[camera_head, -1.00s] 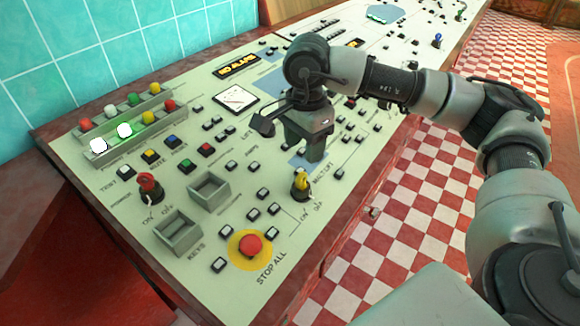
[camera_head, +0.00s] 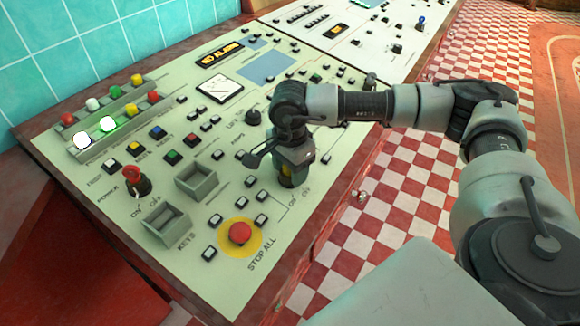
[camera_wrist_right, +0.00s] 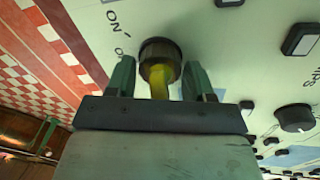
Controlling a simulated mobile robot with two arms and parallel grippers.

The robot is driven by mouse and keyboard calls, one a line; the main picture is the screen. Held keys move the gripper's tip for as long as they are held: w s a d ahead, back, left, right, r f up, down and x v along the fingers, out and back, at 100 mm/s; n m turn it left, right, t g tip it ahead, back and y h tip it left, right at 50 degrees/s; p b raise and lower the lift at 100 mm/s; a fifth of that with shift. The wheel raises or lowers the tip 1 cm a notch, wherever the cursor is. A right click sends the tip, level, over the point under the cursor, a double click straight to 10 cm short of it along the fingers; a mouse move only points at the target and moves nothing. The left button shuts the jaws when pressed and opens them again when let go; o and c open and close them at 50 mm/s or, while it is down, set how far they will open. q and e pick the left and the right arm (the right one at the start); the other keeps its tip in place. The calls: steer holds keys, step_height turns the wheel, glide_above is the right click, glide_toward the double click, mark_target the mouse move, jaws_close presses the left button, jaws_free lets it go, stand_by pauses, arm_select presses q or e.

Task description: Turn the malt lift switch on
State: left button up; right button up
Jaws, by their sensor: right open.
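A yellow switch with a dark round base (camera_wrist_right: 160,52) stands on the pale control panel, with ON and OFF printed beside it in the wrist view. I cannot read a malt lift label for certain. My right gripper (camera_head: 288,180) points down over this switch and mostly hides it in the head view. In the wrist view its two fingers (camera_wrist_right: 160,82) are open, one on each side of the yellow handle. I cannot tell whether they touch it. My left gripper is not in view.
A red stop button (camera_head: 240,233) on a yellow disc and a red key switch (camera_head: 136,180) are on the panel (camera_head: 110,222). Small push buttons and two grey boxes lie nearby. A black knob (camera_head: 253,117) stands beyond my gripper. Checkered floor lies to the right.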

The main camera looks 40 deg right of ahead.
steer(key=shift+c, duration=0.4)
steer(key=c, duration=0.6)
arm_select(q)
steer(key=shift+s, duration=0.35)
